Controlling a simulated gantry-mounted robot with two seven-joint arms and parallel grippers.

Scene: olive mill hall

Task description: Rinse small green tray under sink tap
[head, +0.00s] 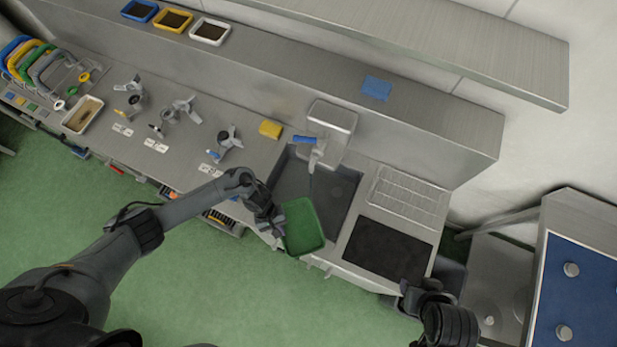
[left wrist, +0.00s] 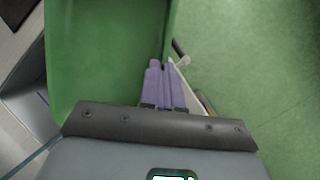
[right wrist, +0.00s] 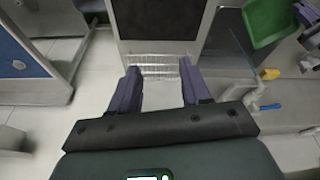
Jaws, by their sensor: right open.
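The small green tray (head: 303,228) is held tilted at the front left edge of the sink (head: 340,187). My left gripper (head: 277,221) is shut on its rim; in the left wrist view its purple fingers (left wrist: 164,85) lie close together at the wall of the tray (left wrist: 105,50). The tap (head: 318,155), with a blue handle (head: 304,139), stands at the back of the sink.
Right of the sink are a black mat (head: 388,250) and a wire rack (head: 408,197). A yellow sponge (head: 270,129) lies behind left. Metal parts (head: 180,109) stand on the left counter. A blue-topped table (head: 585,290) is at far right. Green floor is open in front.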

